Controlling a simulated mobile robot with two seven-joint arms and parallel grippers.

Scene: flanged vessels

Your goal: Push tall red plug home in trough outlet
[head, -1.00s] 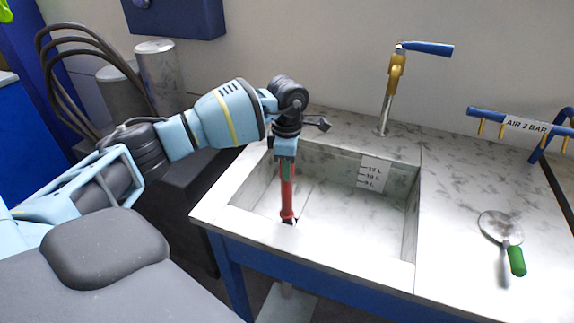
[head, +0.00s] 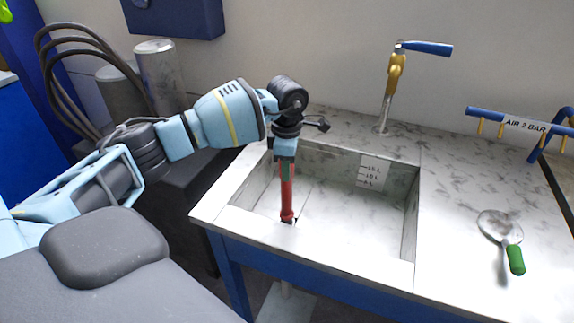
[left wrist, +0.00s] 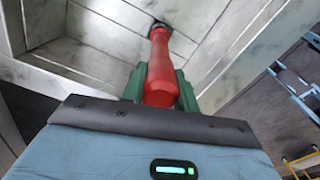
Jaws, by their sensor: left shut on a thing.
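The tall red plug (head: 287,201) stands upright in the trough (head: 345,235), its lower end at the dark outlet (head: 292,221) in the trough floor. I cannot tell how deep it sits. My left gripper (head: 287,171) points down from above and is shut on the plug's upper part. In the left wrist view the green fingers (left wrist: 158,88) clasp the red plug (left wrist: 159,65) from both sides, and its far end meets the dark round outlet (left wrist: 160,25). The plug hides part of the outlet. My right gripper is not in view.
A brass tap (head: 395,75) with a blue lever stands behind the trough. A level label (head: 369,172) is on the trough's back wall. A round tool with a green handle (head: 516,260) lies on the right worktop. A blue rail (head: 486,113) with an air sign stands at the right.

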